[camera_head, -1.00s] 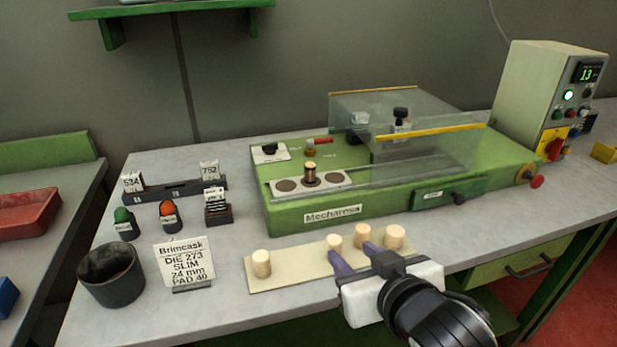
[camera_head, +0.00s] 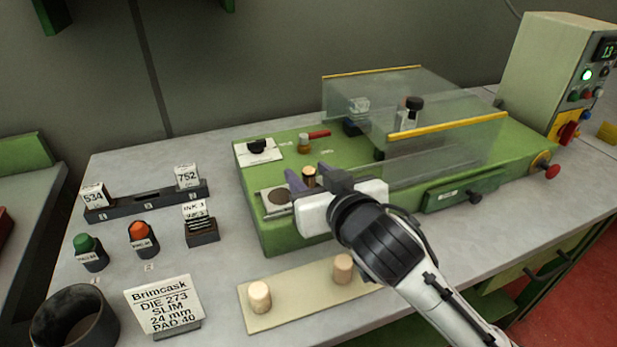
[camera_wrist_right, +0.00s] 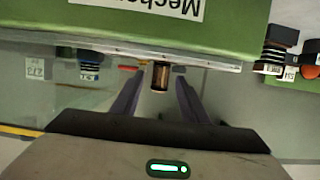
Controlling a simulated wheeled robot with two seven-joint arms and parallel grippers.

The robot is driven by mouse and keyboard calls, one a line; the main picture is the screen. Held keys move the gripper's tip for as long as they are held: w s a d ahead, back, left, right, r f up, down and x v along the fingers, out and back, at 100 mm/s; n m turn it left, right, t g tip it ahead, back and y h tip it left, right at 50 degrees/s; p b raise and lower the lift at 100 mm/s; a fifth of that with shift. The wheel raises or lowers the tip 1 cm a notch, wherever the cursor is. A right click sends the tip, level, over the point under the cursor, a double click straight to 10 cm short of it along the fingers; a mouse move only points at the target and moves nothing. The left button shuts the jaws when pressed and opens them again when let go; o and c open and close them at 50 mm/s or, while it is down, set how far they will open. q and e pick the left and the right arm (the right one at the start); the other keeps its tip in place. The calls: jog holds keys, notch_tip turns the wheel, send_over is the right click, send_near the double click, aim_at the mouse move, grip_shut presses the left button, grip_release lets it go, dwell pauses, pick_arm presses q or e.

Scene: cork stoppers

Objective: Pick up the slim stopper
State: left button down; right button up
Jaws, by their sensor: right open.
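Two pale cork stoppers show upright on the beige mat (camera_head: 300,299): a left stopper (camera_head: 260,296) and a right stopper (camera_head: 343,268). My right arm covers the mat's right end. I cannot tell from their look which is slim. A small copper-brown cylinder (camera_head: 309,179) with a lighter top stands on the green machine's front plate; it also shows in the right wrist view (camera_wrist_right: 160,77). My right gripper (camera_head: 306,170) is open, its purple fingers on either side of this cylinder, with gaps visible in the right wrist view. My left gripper is out of view.
The green machine (camera_head: 340,215) has clear guards with yellow edges (camera_head: 448,125) just behind and right of my gripper. A card reading "DIE 273 SLIM 24 mm" (camera_head: 165,308), a dark cup (camera_head: 75,320) and green and orange-topped stamps stand at left.

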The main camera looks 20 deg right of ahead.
jog(key=x, duration=0.4)
jog(key=shift+w+f, duration=0.15)
jog(key=shift+w, duration=0.2)
grip_shut()
